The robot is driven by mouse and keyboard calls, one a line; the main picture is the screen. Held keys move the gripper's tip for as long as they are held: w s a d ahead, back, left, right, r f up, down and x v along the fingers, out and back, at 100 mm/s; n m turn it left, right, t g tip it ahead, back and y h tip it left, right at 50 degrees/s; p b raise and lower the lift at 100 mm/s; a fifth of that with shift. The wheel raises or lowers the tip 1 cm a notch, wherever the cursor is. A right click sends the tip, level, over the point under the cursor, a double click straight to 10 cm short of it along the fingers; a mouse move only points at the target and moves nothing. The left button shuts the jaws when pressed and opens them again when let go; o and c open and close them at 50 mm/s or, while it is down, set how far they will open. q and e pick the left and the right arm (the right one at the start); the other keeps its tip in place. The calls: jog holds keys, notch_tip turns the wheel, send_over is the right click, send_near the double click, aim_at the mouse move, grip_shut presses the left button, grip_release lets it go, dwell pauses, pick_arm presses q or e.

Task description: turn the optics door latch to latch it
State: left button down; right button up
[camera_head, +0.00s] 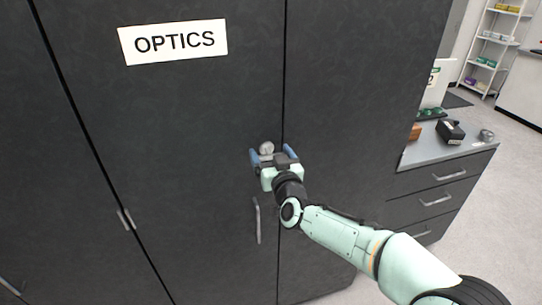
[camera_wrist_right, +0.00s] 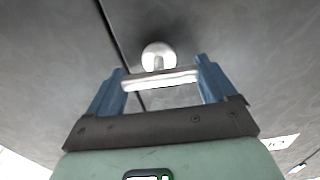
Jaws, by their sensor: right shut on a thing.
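The optics door (camera_head: 190,110) is a dark grey cabinet panel with a white OPTICS sign (camera_head: 174,42) near its top. The silver latch (camera_head: 266,147) sits by the door's right edge, next to the vertical seam. In the right wrist view its round hub (camera_wrist_right: 158,54) stands beyond a pale bar (camera_wrist_right: 160,79) that spans crosswise between my fingers. My right gripper (camera_head: 272,155) is at the latch with its blue fingers shut on the bar; it also shows in the right wrist view (camera_wrist_right: 161,82). In the head view the gripper hides most of the bar. My left gripper is not in view.
A vertical door handle (camera_head: 257,220) is just below my right gripper. Another handle (camera_head: 125,219) is at the left seam. On the right is a grey counter (camera_head: 440,155) with drawers and small items. Shelves (camera_head: 492,48) stand far back. The floor at right is clear.

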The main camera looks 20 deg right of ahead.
jog(key=m+b, duration=0.2)
jog(key=m, duration=0.1)
jog(key=shift+d+f+m, duration=0.15)
jog(key=shift+m, duration=0.15)
jog(key=m+b, duration=0.3)
jog(key=m, duration=0.1)
jog(key=shift+m, duration=0.3)
jog(key=m+b, duration=0.2)
jog(key=m, duration=0.2)
jog(key=shift+d+f+m, duration=0.1)
jog(key=shift+m, duration=0.2)
pick_arm(q)
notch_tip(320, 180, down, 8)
jog(key=b, duration=0.2)
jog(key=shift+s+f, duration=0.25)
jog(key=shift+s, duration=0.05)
pick_arm(e)
jog(key=shift+m, duration=2.1)
jog(key=o, duration=0.9)
jog(key=shift+c, duration=0.2)
